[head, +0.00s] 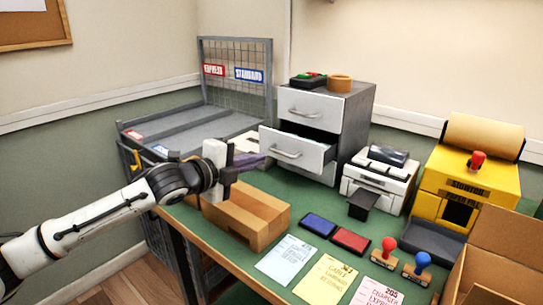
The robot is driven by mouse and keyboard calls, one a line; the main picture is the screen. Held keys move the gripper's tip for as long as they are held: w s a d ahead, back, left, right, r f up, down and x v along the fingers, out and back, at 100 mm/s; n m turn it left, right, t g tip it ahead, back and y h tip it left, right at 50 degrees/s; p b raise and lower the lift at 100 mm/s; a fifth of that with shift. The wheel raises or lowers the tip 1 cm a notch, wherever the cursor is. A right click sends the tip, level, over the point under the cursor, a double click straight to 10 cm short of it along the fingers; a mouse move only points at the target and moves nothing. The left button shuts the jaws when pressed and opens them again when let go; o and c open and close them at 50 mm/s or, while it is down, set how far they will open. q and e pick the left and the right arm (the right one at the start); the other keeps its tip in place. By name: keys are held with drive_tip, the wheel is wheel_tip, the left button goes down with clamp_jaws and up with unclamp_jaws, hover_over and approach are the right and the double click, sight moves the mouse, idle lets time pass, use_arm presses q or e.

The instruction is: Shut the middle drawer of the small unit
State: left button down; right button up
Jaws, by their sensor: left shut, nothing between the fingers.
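The small unit (352,125) is a grey cabinet with white drawer fronts, standing on the green table against the wall. Its middle drawer (297,151) is pulled out to the front left, with its bar handle facing me. The top drawer (308,107) is shut. The bottom drawer is mostly hidden below the open one. My left gripper (226,190) is shut and empty, above the cardboard box and to the left of the open drawer, with a gap between them. My right gripper is not in view.
A closed cardboard box (262,222) lies below my left gripper. A wire-backed sorting rack (190,125) stands behind it. A grey-white printer (378,182) and a yellow machine (470,178) stand to the right. Ink pads, cards and stamps lie in front. An open carton (500,255) is at lower right.

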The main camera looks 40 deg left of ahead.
sight(279, 153)
use_arm(q)
drive_tip(key=x, duration=0.5)
drive_tip(key=shift+w+p, duration=0.25)
drive_tip(key=shift+p, duration=0.1)
drive_tip(key=shift+w+d+f, duration=0.1)
drive_tip(key=shift+w+f, duration=0.1)
drive_tip(key=shift+w, duration=0.4)
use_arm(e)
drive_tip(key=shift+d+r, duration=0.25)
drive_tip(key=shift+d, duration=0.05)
